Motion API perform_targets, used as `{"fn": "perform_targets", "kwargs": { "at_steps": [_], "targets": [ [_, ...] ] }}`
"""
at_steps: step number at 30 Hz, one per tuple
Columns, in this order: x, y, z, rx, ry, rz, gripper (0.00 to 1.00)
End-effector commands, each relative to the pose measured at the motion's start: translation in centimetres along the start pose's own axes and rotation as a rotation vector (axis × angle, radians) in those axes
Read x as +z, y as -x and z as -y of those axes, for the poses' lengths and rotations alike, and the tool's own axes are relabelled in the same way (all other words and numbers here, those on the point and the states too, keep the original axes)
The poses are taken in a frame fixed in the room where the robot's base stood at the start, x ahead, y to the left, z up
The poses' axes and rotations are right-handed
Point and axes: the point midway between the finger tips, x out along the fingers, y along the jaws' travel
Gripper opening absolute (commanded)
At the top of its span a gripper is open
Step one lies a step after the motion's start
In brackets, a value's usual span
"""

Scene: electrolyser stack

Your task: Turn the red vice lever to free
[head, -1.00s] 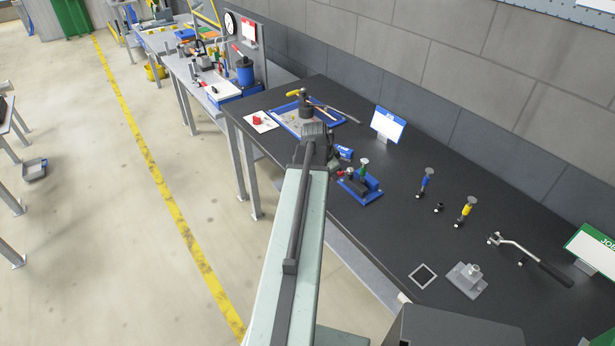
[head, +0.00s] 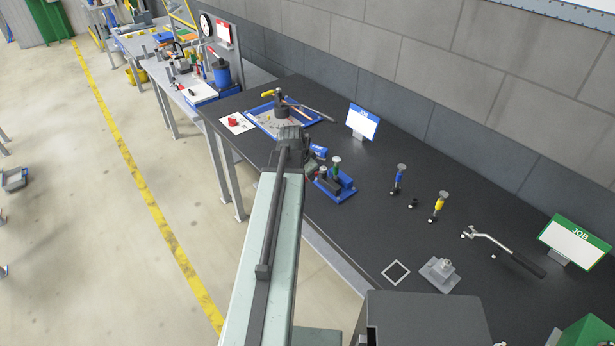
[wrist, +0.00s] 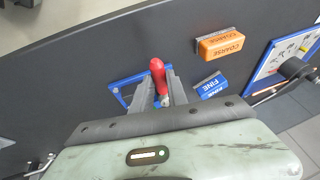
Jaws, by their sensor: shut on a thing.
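The red lever (wrist: 157,72) stands up between the fingers of my gripper (wrist: 159,88) in the wrist view. The two grey fingers are shut on it from either side. Part of a blue base (wrist: 120,92) shows behind the fingers; the rest of what the lever is mounted on is hidden. In the head view my gripper (head: 291,138) is over the black bench, and my arm and wrist hide the lever.
An orange COARSE block (wrist: 221,43) and a blue FINE block (wrist: 211,85) lie close by. A blue fixture (head: 334,186) with upright knobs stands beside my gripper. A blue tray with tools (head: 262,128) is behind. Blue (head: 399,178) and yellow (head: 439,205) handled tools stand to the right.

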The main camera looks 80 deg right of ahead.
Motion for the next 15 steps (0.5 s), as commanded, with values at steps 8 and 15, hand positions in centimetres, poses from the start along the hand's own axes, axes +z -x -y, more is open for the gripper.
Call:
{"fn": "perform_targets", "kwargs": {
  "at_steps": [8,15],
  "targets": [
    [0.18,-0.05,-0.24,0.006,-0.001,0.008,0.41],
    [0.08,0.71,-0.16,0.004,-0.002,0.007,0.41]
  ]
}}
